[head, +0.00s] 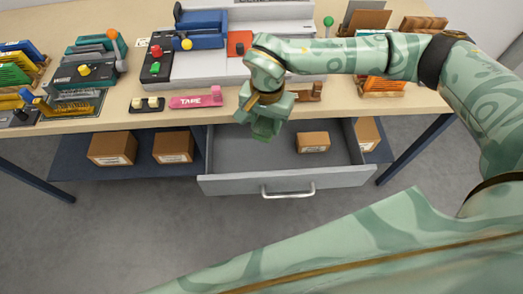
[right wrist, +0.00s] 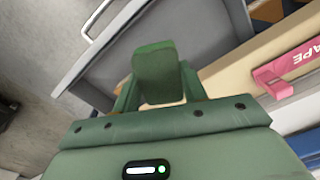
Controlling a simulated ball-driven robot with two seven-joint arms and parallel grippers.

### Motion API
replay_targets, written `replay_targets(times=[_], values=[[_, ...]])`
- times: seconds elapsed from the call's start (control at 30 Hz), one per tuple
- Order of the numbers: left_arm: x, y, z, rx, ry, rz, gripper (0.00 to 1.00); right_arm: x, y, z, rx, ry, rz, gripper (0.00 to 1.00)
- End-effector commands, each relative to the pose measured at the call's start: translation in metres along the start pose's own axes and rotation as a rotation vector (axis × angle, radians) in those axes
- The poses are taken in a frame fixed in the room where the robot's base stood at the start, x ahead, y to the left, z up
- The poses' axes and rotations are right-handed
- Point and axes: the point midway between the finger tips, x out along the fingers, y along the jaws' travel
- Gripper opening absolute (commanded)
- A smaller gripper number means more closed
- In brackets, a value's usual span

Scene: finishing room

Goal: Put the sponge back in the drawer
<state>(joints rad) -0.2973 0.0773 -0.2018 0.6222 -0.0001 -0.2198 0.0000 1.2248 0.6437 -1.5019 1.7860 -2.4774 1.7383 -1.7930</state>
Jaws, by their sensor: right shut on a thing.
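The sponge (head: 260,127) is a green block held by my right gripper (head: 266,113), over the left part of the open drawer. In the right wrist view the sponge (right wrist: 155,75) sits between the two fingers of the right gripper (right wrist: 158,92), which is shut on it. The grey drawer (head: 245,187) is pulled out below the bench top, with its handle (head: 288,192) at the front. I cannot tell exactly how high the sponge is above the drawer floor. My left gripper is not in view.
A small cardboard box (head: 313,142) lies in the right part of the drawer. The drawer floor left of it looks clear. A pink tape dispenser (head: 197,99) stands near the bench edge (head: 120,122). More boxes (head: 113,147) stand on the blue lower shelf.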

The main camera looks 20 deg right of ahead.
Motion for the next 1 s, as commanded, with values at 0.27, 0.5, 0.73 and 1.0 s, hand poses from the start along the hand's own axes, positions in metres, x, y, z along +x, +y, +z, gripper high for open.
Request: replay_targets(times=[0.27, 0.5, 0.73, 1.0], values=[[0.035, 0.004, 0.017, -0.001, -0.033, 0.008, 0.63, 0.098, -0.028, 0.000, 0.316, 0.008, 0.011, 0.21], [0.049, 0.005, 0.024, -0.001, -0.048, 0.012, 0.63, 0.147, -0.028, 0.000, 0.338, 0.009, 0.010, 0.21], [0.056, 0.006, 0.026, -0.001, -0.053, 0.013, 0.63, 0.170, -0.028, -0.001, 0.336, 0.010, 0.010, 0.21], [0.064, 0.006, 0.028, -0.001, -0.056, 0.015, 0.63, 0.194, -0.028, -0.001, 0.335, 0.012, 0.007, 0.21]])
